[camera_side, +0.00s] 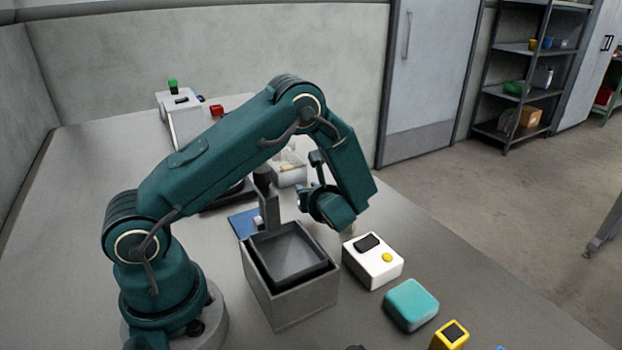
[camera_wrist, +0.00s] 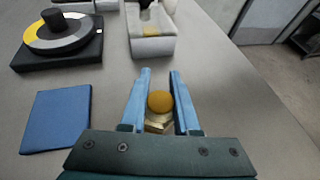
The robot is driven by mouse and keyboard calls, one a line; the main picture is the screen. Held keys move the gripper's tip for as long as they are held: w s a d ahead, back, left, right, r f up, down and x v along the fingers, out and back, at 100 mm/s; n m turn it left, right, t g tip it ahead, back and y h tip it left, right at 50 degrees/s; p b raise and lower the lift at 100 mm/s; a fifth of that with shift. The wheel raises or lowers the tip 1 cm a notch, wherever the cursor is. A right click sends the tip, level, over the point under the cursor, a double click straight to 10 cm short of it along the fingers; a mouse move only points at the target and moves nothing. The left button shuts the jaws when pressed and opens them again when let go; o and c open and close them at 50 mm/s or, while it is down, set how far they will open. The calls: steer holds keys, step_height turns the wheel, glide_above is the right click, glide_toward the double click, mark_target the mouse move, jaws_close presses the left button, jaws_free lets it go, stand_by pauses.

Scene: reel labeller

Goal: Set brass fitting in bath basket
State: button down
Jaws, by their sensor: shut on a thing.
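The brass fitting (camera_wrist: 160,102) is between the two blue fingers of my gripper (camera_wrist: 160,76) in the wrist view, with a round golden top and a paler lower part. My gripper is shut on it. In the side view my gripper (camera_side: 343,222) hangs low over the table, to the right of and behind the grey square bath (camera_side: 292,303). A dark basket (camera_side: 291,252) sits inside the bath's open top, and its visible inside looks empty. The fitting is mostly hidden by my gripper in the side view. The bath is not in the wrist view.
A white box with a yellow button (camera_side: 385,272) stands right of the bath, with a teal block (camera_side: 411,304) and a yellow device (camera_side: 450,336) beyond. A blue mat (camera_wrist: 56,121), a black reel device (camera_wrist: 60,45) and a white bin (camera_wrist: 151,45) lie around my gripper.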

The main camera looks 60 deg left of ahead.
steer(key=shift+f, duration=1.5)
steer(key=c, duration=0.6)
jaws_free()
steer(key=shift+c, duration=0.2)
steer(key=shift+f, duration=0.25)
steer(key=v, duration=0.2)
steer(key=shift+d+r, duration=0.2)
steer(key=shift+d, duration=0.15)
step_height(320, 180, up, 6)
steer(key=shift+s+d, duration=0.1)
steer(key=shift+r, duration=0.3)
steer(key=shift+o, duration=1.4)
steer(key=shift+r, duration=0.3)
